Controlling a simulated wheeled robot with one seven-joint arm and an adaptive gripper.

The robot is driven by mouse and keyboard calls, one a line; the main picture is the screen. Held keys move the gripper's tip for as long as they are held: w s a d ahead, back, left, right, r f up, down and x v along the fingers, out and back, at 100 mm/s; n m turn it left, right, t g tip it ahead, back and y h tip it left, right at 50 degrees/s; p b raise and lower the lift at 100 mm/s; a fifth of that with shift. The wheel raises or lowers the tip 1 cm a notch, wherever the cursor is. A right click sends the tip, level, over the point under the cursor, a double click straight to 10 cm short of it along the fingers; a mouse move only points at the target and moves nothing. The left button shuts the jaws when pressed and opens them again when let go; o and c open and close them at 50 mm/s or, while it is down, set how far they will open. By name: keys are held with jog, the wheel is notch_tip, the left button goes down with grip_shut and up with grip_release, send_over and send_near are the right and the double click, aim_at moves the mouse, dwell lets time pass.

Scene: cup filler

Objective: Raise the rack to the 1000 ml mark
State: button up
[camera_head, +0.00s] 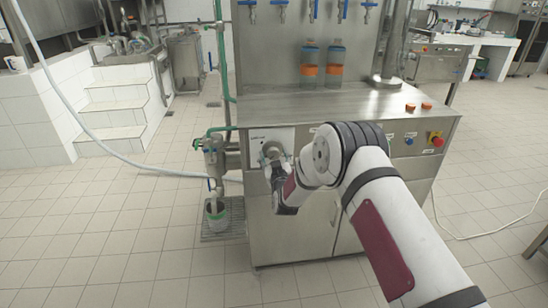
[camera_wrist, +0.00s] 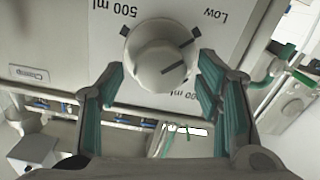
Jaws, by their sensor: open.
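A round pale knob (camera_wrist: 160,58) with a dark line on its face sits on a white panel (camera_wrist: 240,35). The panel reads "500 ml" and "Low"; another label ending in "00 ml" is partly hidden behind the knob. The line's exact setting is unclear. My gripper (camera_wrist: 163,95) is open, its teal-padded fingers spread on either side in front of the knob, with no clear contact. In the head view my gripper (camera_head: 277,172) is at the white panel (camera_head: 257,138) on the cabinet front. A row of blue-handled taps (camera_head: 312,10) hangs above the counter; no rack is clearly identifiable.
Two bottles with orange bands (camera_head: 309,65) stand on the steel counter (camera_head: 285,105), with two orange caps (camera_head: 410,107) at its right. A red button (camera_head: 437,141) is on the cabinet front. Tiled floor is open.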

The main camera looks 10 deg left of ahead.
jog(key=shift+w+a, duration=0.1)
jog(key=shift+w, duration=0.2)
jog(key=shift+c, duration=0.3)
jog(key=c, duration=1.1)
jog(key=shift+m, duration=0.3)
